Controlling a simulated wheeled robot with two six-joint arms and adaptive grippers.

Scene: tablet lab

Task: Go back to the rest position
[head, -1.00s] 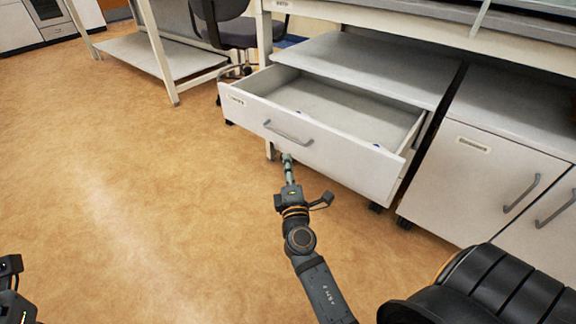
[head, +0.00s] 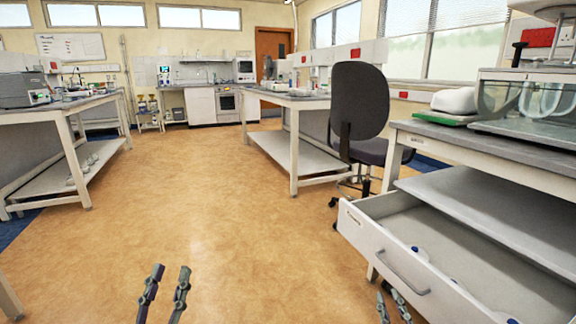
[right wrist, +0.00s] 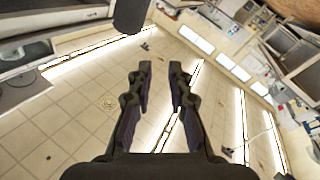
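My left gripper (head: 171,272) shows at the bottom of the head view, its two fingers pointing up with a gap between them. It is open and empty, over the bare floor. My right gripper (head: 384,290) shows at the bottom right of the head view, in front of the open drawer (head: 385,262). In the right wrist view my right gripper (right wrist: 160,68) has its fingers apart with nothing between them, against the ceiling. Its arm is mostly out of the head view.
The drawer is pulled out below the right bench (head: 470,150), with small white and blue items inside. A dark chair (head: 358,105) stands behind it. A bench (head: 65,120) stands at the left, another (head: 290,102) at the back centre. The middle floor (head: 215,190) is clear.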

